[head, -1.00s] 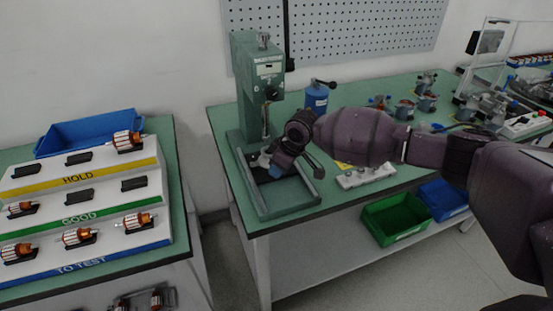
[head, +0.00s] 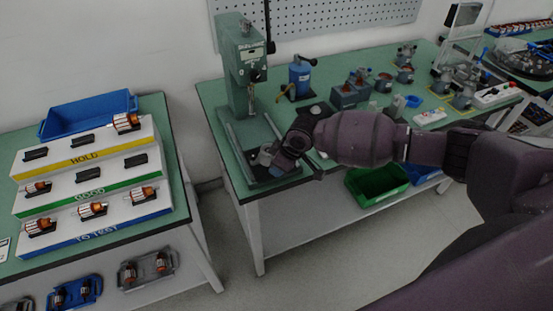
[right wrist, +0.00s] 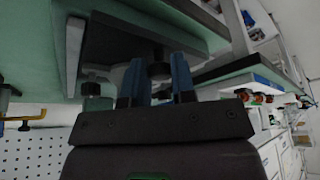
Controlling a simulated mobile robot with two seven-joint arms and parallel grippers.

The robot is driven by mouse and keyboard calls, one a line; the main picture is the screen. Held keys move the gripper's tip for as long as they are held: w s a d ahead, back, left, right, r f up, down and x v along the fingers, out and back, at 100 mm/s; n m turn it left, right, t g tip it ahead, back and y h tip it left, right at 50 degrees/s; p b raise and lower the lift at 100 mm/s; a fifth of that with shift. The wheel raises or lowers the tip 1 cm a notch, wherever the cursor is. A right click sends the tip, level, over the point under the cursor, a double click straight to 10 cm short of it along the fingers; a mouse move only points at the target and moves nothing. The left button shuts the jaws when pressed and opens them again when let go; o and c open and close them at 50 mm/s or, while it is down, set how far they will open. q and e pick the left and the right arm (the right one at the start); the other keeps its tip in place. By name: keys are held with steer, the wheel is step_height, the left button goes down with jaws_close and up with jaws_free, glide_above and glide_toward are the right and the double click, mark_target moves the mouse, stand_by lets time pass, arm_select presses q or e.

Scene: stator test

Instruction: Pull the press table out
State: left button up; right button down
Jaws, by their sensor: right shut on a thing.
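The green bench press (head: 243,65) stands upright at the left end of the right-hand workbench. Its rail frame (head: 232,150) runs from the column towards the bench's front edge. The press table (right wrist: 140,45) is a dark plate in the right wrist view, with a black knob (right wrist: 158,69) at its edge. My right gripper (right wrist: 156,85) is shut on this knob, a blue finger on each side. In the head view my right gripper (head: 275,160) is near the front end of the rails and hides much of the table. My left gripper is out of view.
A stepped rack (head: 88,190) with several rotors and a blue bin (head: 88,115) stand on the left bench. Floor between the benches is clear.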

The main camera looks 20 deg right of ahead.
steer(key=shift+s+f, duration=0.1)
steer(key=shift+s, duration=0.05)
steer(key=c, duration=1.2)
jaws_free()
steer(key=shift+s, duration=0.15)
steer(key=shift+d+r, duration=0.2)
steer(key=shift+r, duration=0.35)
steer(key=v, duration=1)
steer(key=shift+a, duration=0.1)
